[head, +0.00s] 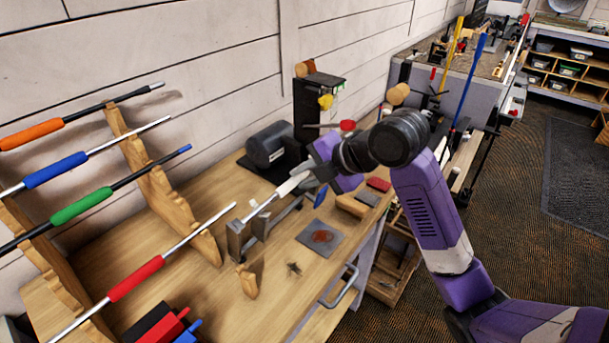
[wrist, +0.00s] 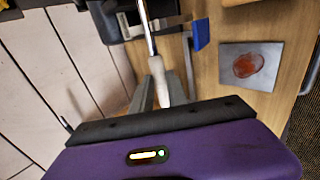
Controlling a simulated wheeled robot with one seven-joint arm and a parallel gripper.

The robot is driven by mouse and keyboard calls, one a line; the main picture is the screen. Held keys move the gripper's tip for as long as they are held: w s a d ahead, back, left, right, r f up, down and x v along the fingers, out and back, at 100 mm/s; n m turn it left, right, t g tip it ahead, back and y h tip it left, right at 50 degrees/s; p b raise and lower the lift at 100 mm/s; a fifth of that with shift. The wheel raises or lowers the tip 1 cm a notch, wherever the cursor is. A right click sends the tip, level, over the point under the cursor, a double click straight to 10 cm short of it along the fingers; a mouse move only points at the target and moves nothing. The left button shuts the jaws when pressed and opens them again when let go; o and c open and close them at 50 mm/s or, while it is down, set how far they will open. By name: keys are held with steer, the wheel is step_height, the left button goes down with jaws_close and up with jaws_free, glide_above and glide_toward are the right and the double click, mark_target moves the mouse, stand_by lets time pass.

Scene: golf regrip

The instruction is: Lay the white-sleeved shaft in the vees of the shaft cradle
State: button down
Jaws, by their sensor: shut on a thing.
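The white-sleeved shaft is in my gripper (head: 312,178). Its white sleeve (head: 291,185) sits between the fingers and its bare steel part (head: 262,207) slants down to the left. In the wrist view, my gripper (wrist: 163,92) is shut on the white sleeve (wrist: 157,75), and the steel part (wrist: 147,30) runs away to the top edge. A grey metal fixture (head: 237,241) on the bench, probably the shaft cradle, lies at the shaft's far end. Its vees are too small to make out. I cannot tell whether the shaft touches it.
A wooden rack (head: 165,190) at the left holds several shafts with coloured sleeves. A dark machine (head: 269,146) stands behind my gripper by the wall. A grey plate with a reddish patch (head: 321,237) lies on the bench. The bench front (head: 230,310) is mostly clear.

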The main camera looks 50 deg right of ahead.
steer(key=shift+a+b, duration=0.55)
steer(key=shift+a, duration=0.05)
stand_by(1.1)
steer(key=c, duration=1.2)
jaws_free()
steer(key=shift+s, duration=0.1)
steer(key=v, duration=0.7)
steer(key=shift+s+r, duration=0.25)
